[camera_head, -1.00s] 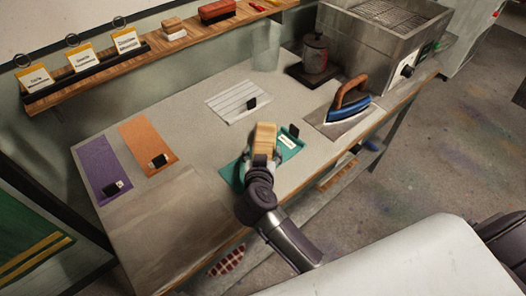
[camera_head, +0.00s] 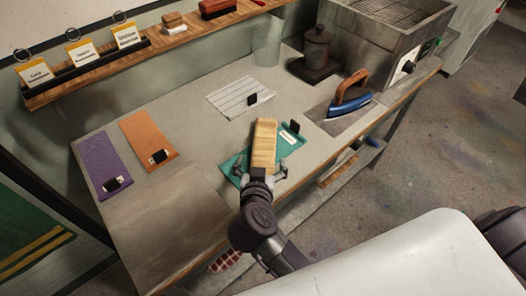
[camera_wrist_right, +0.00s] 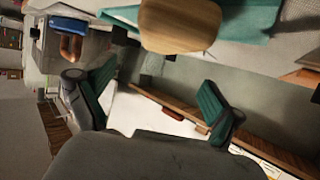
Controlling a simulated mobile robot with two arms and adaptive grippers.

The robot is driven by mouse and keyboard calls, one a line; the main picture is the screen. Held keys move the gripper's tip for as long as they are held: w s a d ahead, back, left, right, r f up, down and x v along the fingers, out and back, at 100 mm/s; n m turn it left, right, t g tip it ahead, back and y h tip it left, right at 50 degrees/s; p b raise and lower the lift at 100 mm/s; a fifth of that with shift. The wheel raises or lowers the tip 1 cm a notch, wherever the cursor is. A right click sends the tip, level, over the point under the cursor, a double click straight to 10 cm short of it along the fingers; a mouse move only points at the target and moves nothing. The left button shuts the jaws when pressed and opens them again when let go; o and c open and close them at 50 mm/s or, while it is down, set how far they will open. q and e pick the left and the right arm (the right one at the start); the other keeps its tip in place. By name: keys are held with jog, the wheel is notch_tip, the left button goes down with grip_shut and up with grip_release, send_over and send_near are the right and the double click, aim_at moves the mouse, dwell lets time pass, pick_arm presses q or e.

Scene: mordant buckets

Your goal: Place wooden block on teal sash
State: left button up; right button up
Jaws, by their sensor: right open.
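The wooden block (camera_head: 263,146) lies on the teal sash (camera_head: 290,144) on the workbench, with sash showing on both sides of it. My right gripper (camera_head: 263,171) is at the block's near end, with its fingers spread apart. In the right wrist view, the block (camera_wrist_right: 181,24) and the sash (camera_wrist_right: 247,16) are at the top, beyond the open, empty fingers (camera_wrist_right: 155,105). The block is clear of both fingers there. My left gripper is in neither current view.
A blue iron with a wooden handle (camera_head: 350,103) stands right of the sash. A striped white cloth (camera_head: 238,97) lies behind it. Orange (camera_head: 146,138) and purple (camera_head: 101,165) strips lie left. The bench front left is bare.

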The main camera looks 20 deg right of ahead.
jog(key=shift+v, duration=2.3)
